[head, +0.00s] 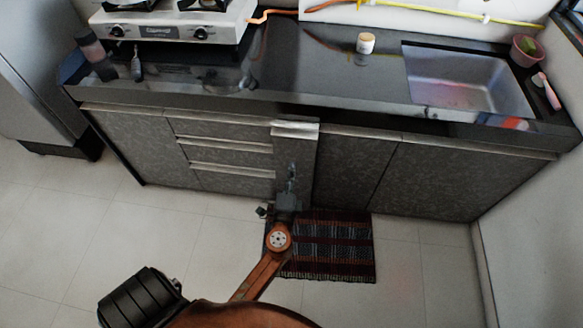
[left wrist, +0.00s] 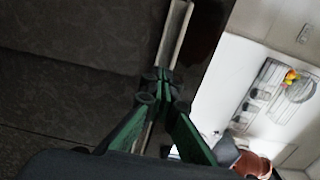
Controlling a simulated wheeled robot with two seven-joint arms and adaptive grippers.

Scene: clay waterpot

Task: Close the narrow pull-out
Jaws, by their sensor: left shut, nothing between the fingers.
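The narrow pull-out (head: 310,158) is a slim grey-patterned front with a pale metal handle strip (head: 295,129) along its top. It stands between the drawer stack and the right-hand doors and appears to jut out a little from them. My left gripper (head: 291,178) is in front of it, below the handle, and hides part of its face. In the left wrist view the green-sided fingers (left wrist: 160,80) are together and empty. The metal handle strip (left wrist: 174,35) lies just beyond their tips; whether they touch anything is unclear. My right gripper is not in view.
Three drawers (head: 225,152) are to the left of the pull-out and cabinet doors (head: 355,168) to the right, apparently shut. A striped mat (head: 335,245) lies on the floor beneath my left arm. A stove (head: 170,22) and a sink (head: 465,80) are on the counter. Floor at left is clear.

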